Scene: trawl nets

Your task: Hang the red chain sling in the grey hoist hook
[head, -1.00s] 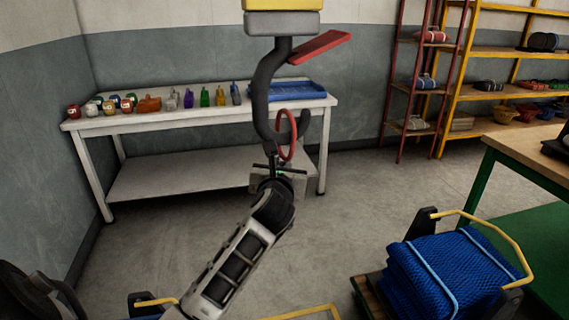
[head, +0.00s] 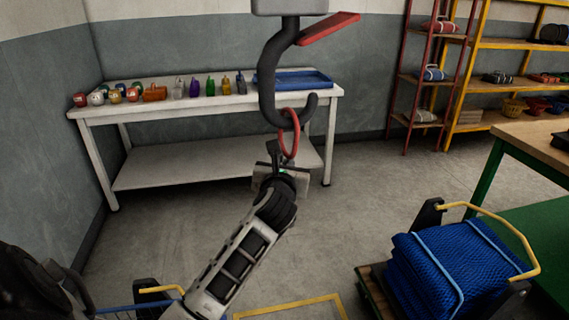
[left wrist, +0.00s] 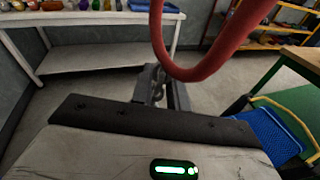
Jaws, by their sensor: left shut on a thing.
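The grey hoist hook (head: 267,85) hangs at the top middle, its mouth open to the right. A red latch (head: 330,28) sticks out at its upper right. The red ring of the chain sling (head: 294,145) stands upright across the hook's lower bend, its top within the hook's mouth. I cannot tell for sure whether it is around the hook or in front of it. My left gripper (head: 277,165) is below the ring, shut on the sling's grey chain. In the left wrist view the red ring (left wrist: 205,70) rises above grey links (left wrist: 152,85) at the fingers. My right gripper is out of view.
A white table (head: 88,122) with bottles and a blue tray (head: 290,78) stands behind the hook. Blue netting (head: 455,265) lies on a cart at lower right. A green-legged bench (head: 490,180) and shelves (head: 480,45) are at the right. The middle floor is clear.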

